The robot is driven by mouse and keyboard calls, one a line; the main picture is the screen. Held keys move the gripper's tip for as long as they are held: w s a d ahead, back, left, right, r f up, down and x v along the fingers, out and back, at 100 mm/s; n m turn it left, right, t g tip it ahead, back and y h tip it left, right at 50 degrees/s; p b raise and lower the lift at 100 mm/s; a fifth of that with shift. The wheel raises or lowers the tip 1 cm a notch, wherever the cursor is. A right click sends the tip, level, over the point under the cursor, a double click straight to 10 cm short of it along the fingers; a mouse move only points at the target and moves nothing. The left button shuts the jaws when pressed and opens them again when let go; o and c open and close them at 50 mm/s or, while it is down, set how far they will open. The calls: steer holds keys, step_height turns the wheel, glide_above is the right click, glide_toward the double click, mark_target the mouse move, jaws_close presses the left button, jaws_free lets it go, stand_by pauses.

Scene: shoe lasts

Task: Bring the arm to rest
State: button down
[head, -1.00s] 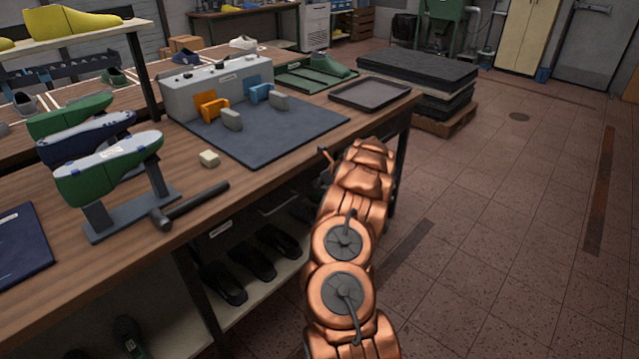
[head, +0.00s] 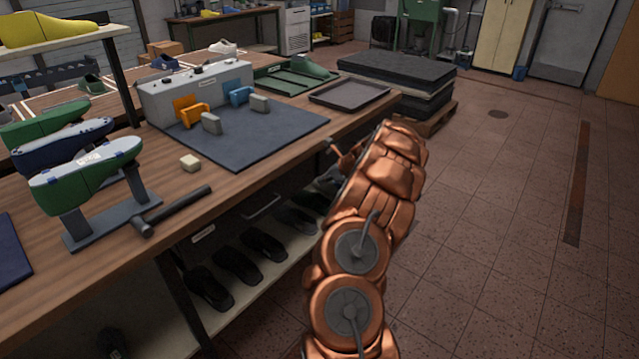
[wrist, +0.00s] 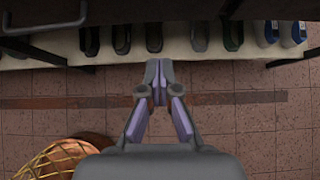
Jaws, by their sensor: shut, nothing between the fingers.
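My copper-coloured arm rises from the bottom of the head view, beside the front edge of the workbench (head: 262,181). My gripper (wrist: 158,66) shows in the wrist view with its fingertips together and nothing between them. It points toward the shelf under the bench, above the tiled floor. In the head view the gripper itself is mostly hidden behind the arm; only a small part shows near the bench edge. I cannot tell the exact gap to the bench.
A lower shelf (wrist: 180,49) holds several dark shoes. On the bench are a blue mat (head: 250,137), a grey tray (head: 349,92), a hammer (head: 178,208) and a green last (head: 88,180) on a stand. The floor at right is clear.

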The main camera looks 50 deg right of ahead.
steer(key=shift+s+r, duration=0.25)
steer(key=shift+s, duration=0.05)
steer(key=w+a+r+n+y, duration=0.1)
steer(key=w+a+r+n, duration=0.15)
steer(key=a, duration=0.45)
steer(key=w+a+r+n+g+y+p, duration=0.1)
steer(key=a+r+n, duration=0.25)
steer(key=a, duration=0.35)
steer(key=w+a+r+n+y, duration=0.2)
steer(key=a+r, duration=0.2)
steer(key=a, duration=0.3)
steer(key=s+a+r+n+g+y+p, duration=0.1)
steer(key=s+a+r+n+g, duration=0.15)
steer(key=a+n, duration=0.45)
steer(key=s+a+r+n+g, duration=0.15)
steer(key=s+a+r, duration=0.25)
steer(key=a, duration=0.8)
steer(key=s+a+r+n+g+h+p, duration=0.1)
steer(key=s+a+r+n+g+p, duration=0.15)
steer(key=s+a+n, duration=1.05)
steer(key=s+d+n+g+h, duration=0.2)
steer(key=s+n+g+h, duration=0.1)
steer(key=s, duration=1.9)
steer(key=n+h, duration=0.1)
steer(key=n, duration=0.1)
steer(key=shift+s+d+f+n+h+p, duration=0.2)
steer(key=shift+s+f+n+h+p, duration=0.1)
steer(key=shift+s+f+n, duration=0.1)
